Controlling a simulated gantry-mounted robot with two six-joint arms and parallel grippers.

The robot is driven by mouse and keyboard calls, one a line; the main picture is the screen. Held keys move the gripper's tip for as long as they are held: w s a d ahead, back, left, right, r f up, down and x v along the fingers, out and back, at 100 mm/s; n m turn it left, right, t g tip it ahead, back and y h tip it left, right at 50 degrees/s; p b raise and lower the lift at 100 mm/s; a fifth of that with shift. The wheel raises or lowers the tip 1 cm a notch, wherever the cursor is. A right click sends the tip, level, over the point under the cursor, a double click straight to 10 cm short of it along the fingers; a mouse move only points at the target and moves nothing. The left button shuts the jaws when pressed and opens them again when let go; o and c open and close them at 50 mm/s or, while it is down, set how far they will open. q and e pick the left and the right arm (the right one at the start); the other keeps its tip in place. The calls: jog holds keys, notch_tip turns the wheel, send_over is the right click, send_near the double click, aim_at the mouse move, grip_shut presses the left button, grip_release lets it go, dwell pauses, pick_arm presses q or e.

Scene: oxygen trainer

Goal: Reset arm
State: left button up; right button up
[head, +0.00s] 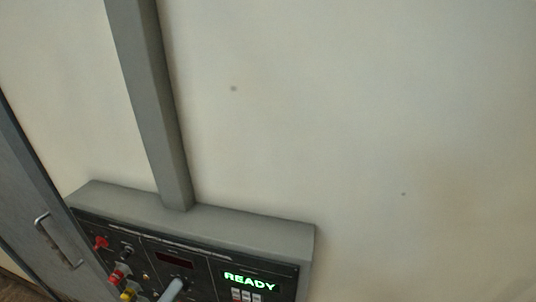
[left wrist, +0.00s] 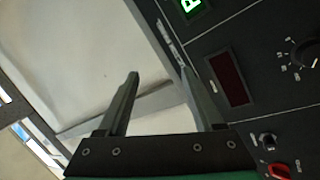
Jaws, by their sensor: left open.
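The trainer panel (head: 212,222) is a grey wall-mounted box with a dark face at the lower left of the head view. Its green display (head: 249,281) reads READY. My left gripper (left wrist: 160,73) is open in the left wrist view, with nothing between its fingers. Its right finger overlaps the edge of the panel's dark face; I cannot tell if it touches. A dark red display (left wrist: 227,79), a black knob (left wrist: 304,53) and a red knob (left wrist: 278,171) lie to the right of the fingers. My right gripper is in neither view.
A grey vertical conduit (head: 150,100) runs up the wall from the panel. A grey door or cabinet with a metal handle (head: 57,242) stands at the left. A red control (head: 101,243) and a yellow one (head: 128,294) sit on the panel's left part. The wall to the right is bare.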

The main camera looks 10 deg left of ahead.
pick_arm(q)
jog(key=w+d+r+m+t+h+p, duration=0.1)
jog(key=d+r+m+h+p, duration=0.3)
jog(key=r, duration=1.1)
jog(key=d+r+m+t+h+p, duration=0.15)
jog(key=d+r+m, duration=0.5)
jog(key=r, duration=0.95)
jog(key=s+a+r+m+t+y, duration=0.1)
jog(key=s+r+m+t+y, duration=0.15)
jog(key=r, duration=0.75)
jog(key=a+n+t+y, duration=0.1)
jog(key=a+y, duration=0.1)
jog(key=y, duration=0.1)
jog(key=a+n+y, duration=0.2)
jog(key=y, duration=0.1)
jog(key=shift+a+f+n+t+y, duration=0.1)
jog(key=shift+a+n+t+y, duration=0.2)
jog(key=shift+a+t, duration=0.1)
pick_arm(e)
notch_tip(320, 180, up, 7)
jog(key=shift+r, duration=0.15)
